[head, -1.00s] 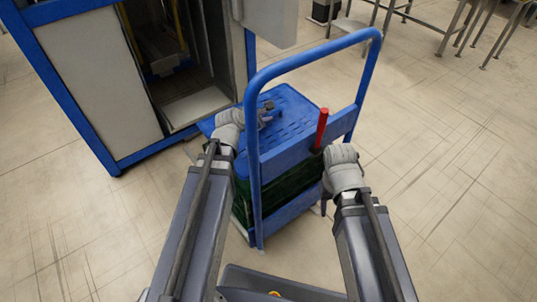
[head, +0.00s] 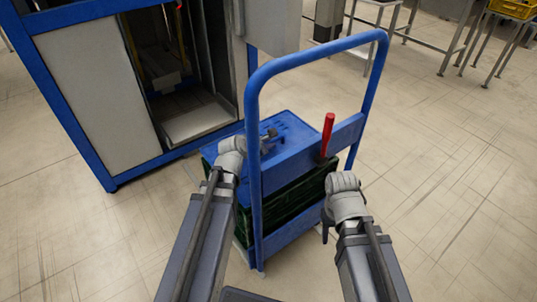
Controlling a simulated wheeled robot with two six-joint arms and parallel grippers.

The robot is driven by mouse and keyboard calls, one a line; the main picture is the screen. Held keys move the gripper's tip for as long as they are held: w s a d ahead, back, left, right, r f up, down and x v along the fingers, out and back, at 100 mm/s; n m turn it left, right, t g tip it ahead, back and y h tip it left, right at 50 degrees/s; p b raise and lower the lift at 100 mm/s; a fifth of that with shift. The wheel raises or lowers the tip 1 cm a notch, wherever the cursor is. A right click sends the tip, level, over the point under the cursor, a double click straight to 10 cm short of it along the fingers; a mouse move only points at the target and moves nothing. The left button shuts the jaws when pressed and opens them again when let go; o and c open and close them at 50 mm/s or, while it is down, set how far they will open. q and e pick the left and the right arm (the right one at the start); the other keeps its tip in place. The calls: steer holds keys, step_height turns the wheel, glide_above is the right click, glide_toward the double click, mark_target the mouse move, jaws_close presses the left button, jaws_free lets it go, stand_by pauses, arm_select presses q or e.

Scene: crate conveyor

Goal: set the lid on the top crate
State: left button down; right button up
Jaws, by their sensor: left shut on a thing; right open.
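The blue lid (head: 292,127) lies flat over the dark green crate (head: 290,203) stack, behind the blue trolley handle frame. Whether it is fully seated on the top crate cannot be told, as the frame and my arm hide much of its edge. My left gripper (head: 268,138) is shut on the lid, at a dark part on its upper side. My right gripper (head: 327,228) is open and empty, to the right of the crates near the trolley frame, apart from the lid.
The blue trolley frame (head: 252,180) stands between me and the crates. A red handle (head: 328,134) sticks up by its cross panel. A blue and white cabinet (head: 85,95) with an open front stands behind left. A yellow crate (head: 514,9) sits far right. Floor to the right is clear.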

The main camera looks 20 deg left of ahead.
arm_select(q)
steer(key=shift+f+b, duration=1.8)
steer(key=shift+f, duration=0.15)
steer(key=c, duration=0.8)
jaws_free()
steer(key=shift+c, duration=0.2)
